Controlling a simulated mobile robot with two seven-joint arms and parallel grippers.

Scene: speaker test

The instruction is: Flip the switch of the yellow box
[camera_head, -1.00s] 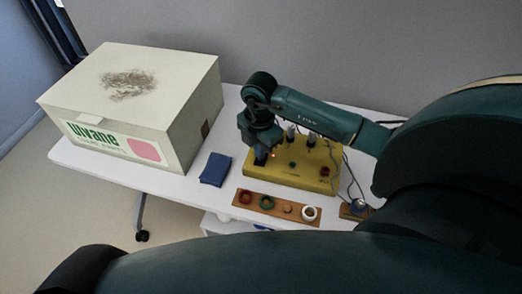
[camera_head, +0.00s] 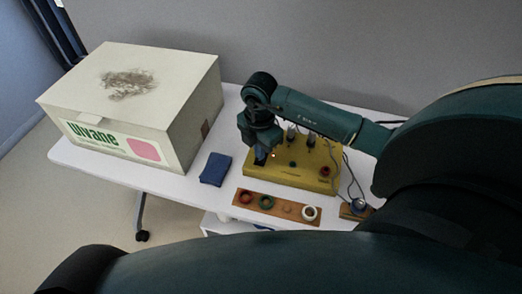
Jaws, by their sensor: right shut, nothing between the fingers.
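The yellow box (camera_head: 310,180) sits on the white table, with knobs, sockets and small lights on its top. My right gripper (camera_head: 261,160) is at the left end of the box, pointing down, shut and empty. Its fingertips are at or just above the box's top; I cannot tell whether they touch. The switch is not clearly visible; the gripper may cover it. A small orange-red light (camera_head: 275,156) glows beside the fingertips. A dark round part (camera_head: 293,164) and a red one (camera_head: 325,171) are further right on the box. My left gripper is not in view.
A large cream carton (camera_head: 195,130) stands on the left of the table (camera_head: 120,174). A dark blue block (camera_head: 215,169) lies between carton and box. A wooden strip with several rings (camera_head: 276,207) lies in front. Cables run at the box's right, near a small wooden-based part (camera_head: 356,208).

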